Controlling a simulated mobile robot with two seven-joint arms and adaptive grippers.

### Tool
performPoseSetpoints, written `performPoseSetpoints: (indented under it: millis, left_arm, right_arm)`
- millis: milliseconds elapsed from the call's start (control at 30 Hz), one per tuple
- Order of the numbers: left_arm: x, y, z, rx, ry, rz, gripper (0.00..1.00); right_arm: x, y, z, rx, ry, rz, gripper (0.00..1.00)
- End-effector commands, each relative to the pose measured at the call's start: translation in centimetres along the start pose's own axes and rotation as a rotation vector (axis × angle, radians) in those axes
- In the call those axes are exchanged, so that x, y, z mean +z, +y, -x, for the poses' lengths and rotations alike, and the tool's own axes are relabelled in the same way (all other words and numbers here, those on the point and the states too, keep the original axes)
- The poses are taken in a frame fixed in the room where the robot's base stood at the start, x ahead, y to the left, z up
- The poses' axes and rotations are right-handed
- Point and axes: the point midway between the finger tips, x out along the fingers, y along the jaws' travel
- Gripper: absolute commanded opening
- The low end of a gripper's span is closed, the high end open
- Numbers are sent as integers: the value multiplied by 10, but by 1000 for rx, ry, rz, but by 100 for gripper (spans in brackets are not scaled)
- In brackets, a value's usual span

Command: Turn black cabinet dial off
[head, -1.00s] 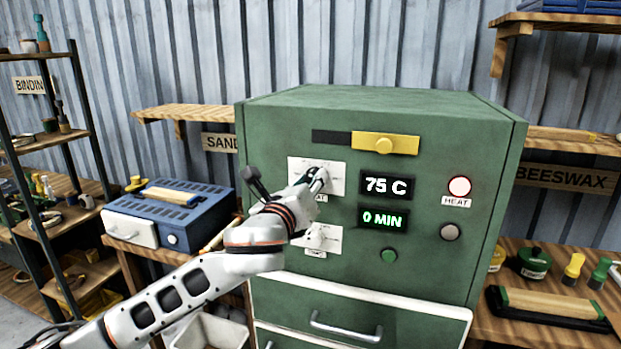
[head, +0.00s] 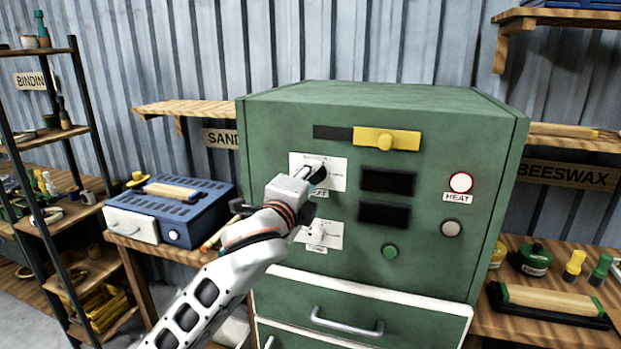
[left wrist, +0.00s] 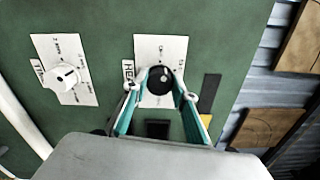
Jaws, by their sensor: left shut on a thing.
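The green cabinet (head: 420,170) stands ahead with two dials on white plates at its left. My left gripper (head: 312,175) is at the upper plate (head: 337,172). In the left wrist view, its fingers are shut around the black dial (left wrist: 160,80), one on each side. The other dial is white (left wrist: 66,77) on its own plate and is not touched; in the head view it is the lower one (head: 320,233). The two displays (head: 387,181) are dark. My right gripper is not in view.
A yellow slider (head: 386,141), a red-ringed heat lamp (head: 460,183), a green button (head: 390,252) and a grey button (head: 451,228) are on the cabinet front. A blue box (head: 170,212) stands at left.

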Motion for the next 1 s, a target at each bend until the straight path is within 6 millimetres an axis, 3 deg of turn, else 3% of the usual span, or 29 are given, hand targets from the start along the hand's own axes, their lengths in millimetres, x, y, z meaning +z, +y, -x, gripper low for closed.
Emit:
performPoseSetpoints:
  millis: [500,1000]
  left_arm:
    - [-1,3,0,2,0,367,5]
    - [-1,3,0,2,0,452,5]
  right_arm:
    - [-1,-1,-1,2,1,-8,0]
    - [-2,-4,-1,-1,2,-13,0]
